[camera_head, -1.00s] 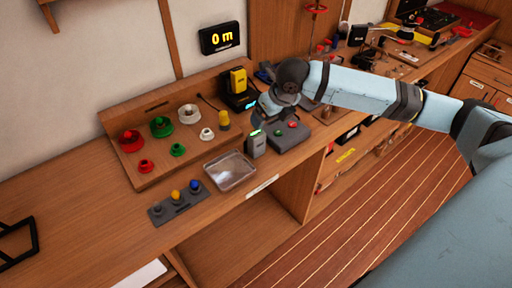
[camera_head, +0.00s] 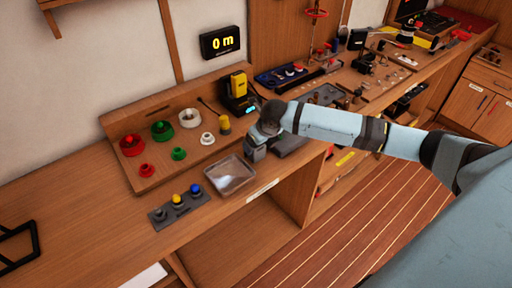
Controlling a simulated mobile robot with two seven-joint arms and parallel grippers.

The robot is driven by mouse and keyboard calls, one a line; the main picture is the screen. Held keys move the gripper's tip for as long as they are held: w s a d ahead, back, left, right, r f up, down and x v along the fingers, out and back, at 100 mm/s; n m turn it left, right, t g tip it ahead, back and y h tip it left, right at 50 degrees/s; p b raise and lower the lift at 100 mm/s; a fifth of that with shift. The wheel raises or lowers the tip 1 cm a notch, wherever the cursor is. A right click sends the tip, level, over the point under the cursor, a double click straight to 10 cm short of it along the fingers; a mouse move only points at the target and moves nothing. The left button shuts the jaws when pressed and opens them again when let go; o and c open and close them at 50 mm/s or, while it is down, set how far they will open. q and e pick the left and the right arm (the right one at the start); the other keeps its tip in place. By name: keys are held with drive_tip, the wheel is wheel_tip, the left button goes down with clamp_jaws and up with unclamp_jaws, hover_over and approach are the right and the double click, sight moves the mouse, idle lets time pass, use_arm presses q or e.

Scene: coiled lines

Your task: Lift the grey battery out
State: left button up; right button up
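The grey battery (camera_head: 255,154) stands at the front of the bench, between the clear tray and a dark grey block (camera_head: 290,146). Only its lower part shows; its top is hidden by my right gripper (camera_head: 257,141). That gripper comes in from the right and points down at the battery's top. Whether its fingers are closed on the battery cannot be made out. My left gripper is not in view.
A clear tray (camera_head: 231,190) lies just left of the battery. A black charger (camera_head: 240,104) with a yellow battery (camera_head: 238,84) stands behind. A wooden board (camera_head: 157,182) holds red, green and white round parts.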

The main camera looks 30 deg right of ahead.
drive_tip(key=shift+w+f, duration=0.1)
drive_tip(key=shift+f, duration=0.15)
drive_tip(key=shift+r, duration=0.1)
drive_tip(key=c, duration=1.2)
drive_tip(key=shift+r+p, duration=0.45)
drive_tip(key=shift+r, duration=9.5)
